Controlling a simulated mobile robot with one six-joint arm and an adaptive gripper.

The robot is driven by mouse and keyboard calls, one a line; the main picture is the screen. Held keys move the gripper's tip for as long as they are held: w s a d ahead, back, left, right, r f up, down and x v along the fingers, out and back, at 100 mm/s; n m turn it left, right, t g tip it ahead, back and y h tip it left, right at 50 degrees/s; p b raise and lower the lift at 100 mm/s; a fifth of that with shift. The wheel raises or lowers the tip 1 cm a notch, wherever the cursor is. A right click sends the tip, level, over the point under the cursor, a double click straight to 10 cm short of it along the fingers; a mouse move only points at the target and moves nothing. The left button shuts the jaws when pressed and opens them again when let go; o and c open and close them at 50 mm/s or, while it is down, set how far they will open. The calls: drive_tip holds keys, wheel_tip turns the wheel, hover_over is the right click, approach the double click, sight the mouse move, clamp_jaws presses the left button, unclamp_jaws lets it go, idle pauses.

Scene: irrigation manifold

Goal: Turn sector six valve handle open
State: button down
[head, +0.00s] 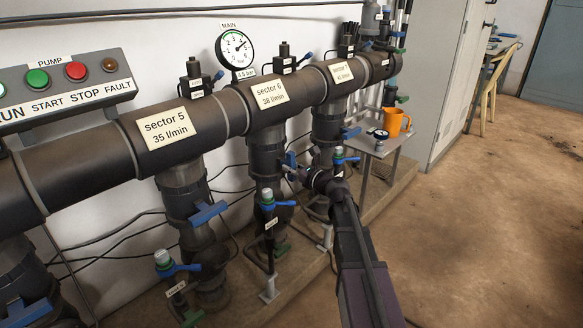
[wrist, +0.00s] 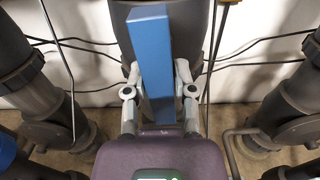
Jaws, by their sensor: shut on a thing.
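The sector six valve handle (head: 291,158) is a blue bar on the dark vertical pipe (head: 266,158) below the "sector 6, 38 l/min" label (head: 270,94). In the wrist view the blue handle (wrist: 151,55) runs up the picture, slightly tilted, in front of the dark pipe. My gripper (wrist: 158,85) has one grey finger on each side of the handle and is shut on it. In the head view my gripper (head: 297,174) reaches the handle from the right, and its fingers are small and partly hidden.
Sector 5's blue handle (head: 208,212) is to the left and sector 7's (head: 350,132) to the right. Small blue-levered taps (head: 268,200) stand in front, close to my arm. The floor at right is clear.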

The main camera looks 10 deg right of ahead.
drive_tip(key=shift+w+d, duration=0.1)
idle(0.3)
drive_tip(key=shift+c, duration=2.4)
unclamp_jaws()
drive_tip(key=v, duration=1.2)
